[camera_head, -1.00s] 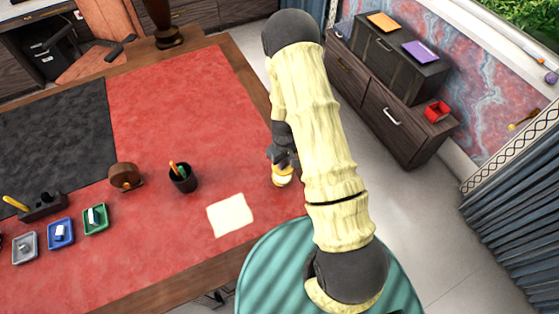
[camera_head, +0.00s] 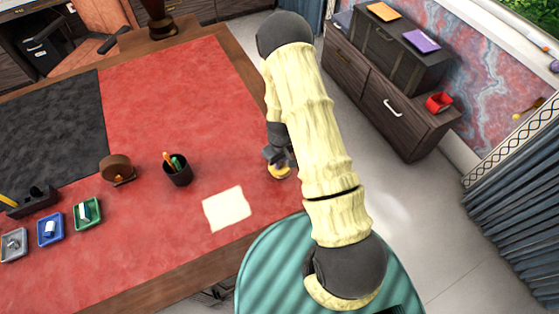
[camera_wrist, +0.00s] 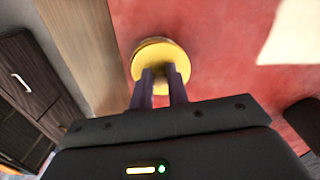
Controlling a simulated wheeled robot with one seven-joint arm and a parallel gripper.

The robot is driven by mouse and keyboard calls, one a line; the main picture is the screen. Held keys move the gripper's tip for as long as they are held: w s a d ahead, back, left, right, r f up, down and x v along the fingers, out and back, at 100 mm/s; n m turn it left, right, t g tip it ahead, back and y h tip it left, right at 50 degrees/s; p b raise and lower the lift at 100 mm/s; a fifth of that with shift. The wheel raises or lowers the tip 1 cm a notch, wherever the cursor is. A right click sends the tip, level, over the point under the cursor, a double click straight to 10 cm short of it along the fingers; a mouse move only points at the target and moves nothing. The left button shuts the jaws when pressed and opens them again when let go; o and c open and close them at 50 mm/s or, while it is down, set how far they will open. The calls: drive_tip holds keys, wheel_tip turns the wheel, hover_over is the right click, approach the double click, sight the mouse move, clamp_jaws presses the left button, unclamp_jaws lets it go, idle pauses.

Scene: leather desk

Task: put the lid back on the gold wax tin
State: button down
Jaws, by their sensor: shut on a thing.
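The gold wax tin (camera_head: 279,174) is on the red desk top near its right edge, partly hidden by my gripper (camera_head: 278,160). In the wrist view, a round gold shape (camera_wrist: 160,46) lies straight ahead of my gripper (camera_wrist: 162,74). The two dark fingers reach onto its middle and are shut on the gold lid, at what looks like a small raised part. The lid is over the tin. I cannot tell whether it touches the rim or is seated, as the rim is hidden beneath it.
A cream paper (camera_head: 227,209) lies left of the tin. Further left are a black pen cup (camera_head: 177,171), a brown tape dispenser (camera_head: 117,168) and small trays, including a green one (camera_head: 88,214). The desk's wooden edge is close on the right.

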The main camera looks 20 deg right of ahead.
drive_tip(key=shift+s+d, duration=0.1)
drive_tip(key=shift+d, duration=0.3)
drive_tip(key=shift+a, duration=0.3)
idle(0.4)
drive_tip(key=shift+d, duration=0.2)
idle(0.6)
drive_tip(key=shift+f+b, duration=0.1)
drive_tip(key=shift+b, duration=0.25)
idle(0.6)
idle(0.3)
drive_tip(key=c, duration=0.8)
unclamp_jaws()
drive_tip(key=shift+r+p, duration=2.4)
drive_tip(key=shift+r, duration=1.1)
